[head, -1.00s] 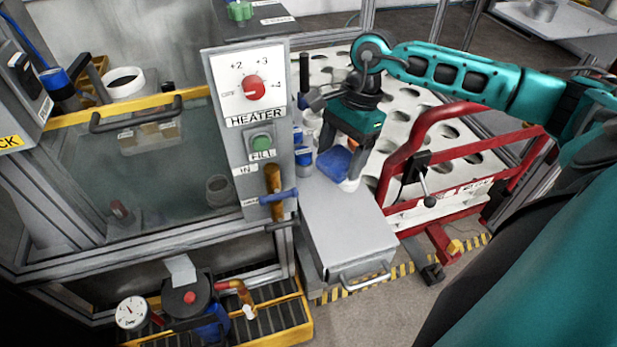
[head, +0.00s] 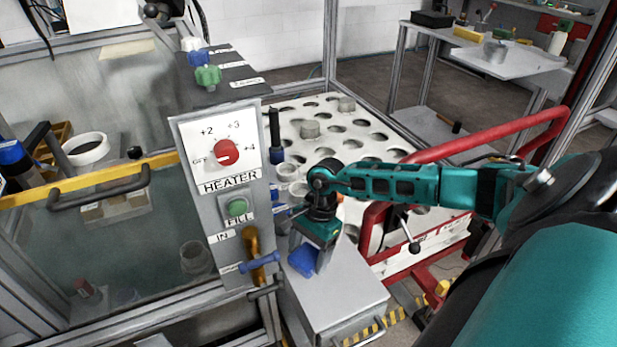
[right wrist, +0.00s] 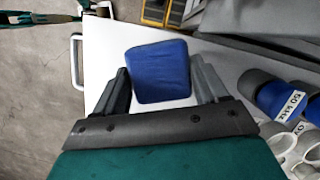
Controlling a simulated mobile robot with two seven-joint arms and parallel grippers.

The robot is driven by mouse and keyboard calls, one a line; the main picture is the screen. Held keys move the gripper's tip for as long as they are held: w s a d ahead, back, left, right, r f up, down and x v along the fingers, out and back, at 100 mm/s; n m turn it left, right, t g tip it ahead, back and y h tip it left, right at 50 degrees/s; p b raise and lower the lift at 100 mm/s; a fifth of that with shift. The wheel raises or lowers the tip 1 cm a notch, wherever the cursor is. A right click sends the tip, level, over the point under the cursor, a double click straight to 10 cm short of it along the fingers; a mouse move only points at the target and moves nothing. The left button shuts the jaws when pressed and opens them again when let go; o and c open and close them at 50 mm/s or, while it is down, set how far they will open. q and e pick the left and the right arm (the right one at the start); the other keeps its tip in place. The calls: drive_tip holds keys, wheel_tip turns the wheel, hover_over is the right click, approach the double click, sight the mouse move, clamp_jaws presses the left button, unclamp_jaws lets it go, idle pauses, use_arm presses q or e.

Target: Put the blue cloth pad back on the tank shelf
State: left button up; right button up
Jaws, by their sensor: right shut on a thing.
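The blue cloth pad (head: 303,260) is at the far end of the grey box top, beside the heater panel. In the right wrist view the pad (right wrist: 160,68) sits between the two fingers, over a pale surface. My right gripper (head: 312,248) points down and is shut on the pad. In the right wrist view the gripper (right wrist: 163,90) shows a finger on each side of it. I cannot tell whether the pad touches the box. A dark shelf (head: 228,80) with green and blue knobs is at the tank's back; I cannot tell if it is the tank shelf. My left gripper is out of view.
A white perforated plate (head: 345,133) lies behind. A red tube frame (head: 480,142) is to the right. Blue labelled cylinders (right wrist: 283,98) stand close by in the wrist view.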

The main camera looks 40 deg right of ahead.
sight(309, 263)
wheel_tip(309, 263, down, 5)
drive_tip(key=shift+r+b, duration=0.15)
drive_tip(key=shift+b, duration=0.2)
drive_tip(key=o, duration=1)
drive_tip(key=shift+d+r, duration=0.1)
drive_tip(key=shift+r, duration=0.15)
drive_tip(key=p+v, duration=0.1)
drive_tip(key=v, duration=1)
drive_tip(key=shift+r, duration=0.3)
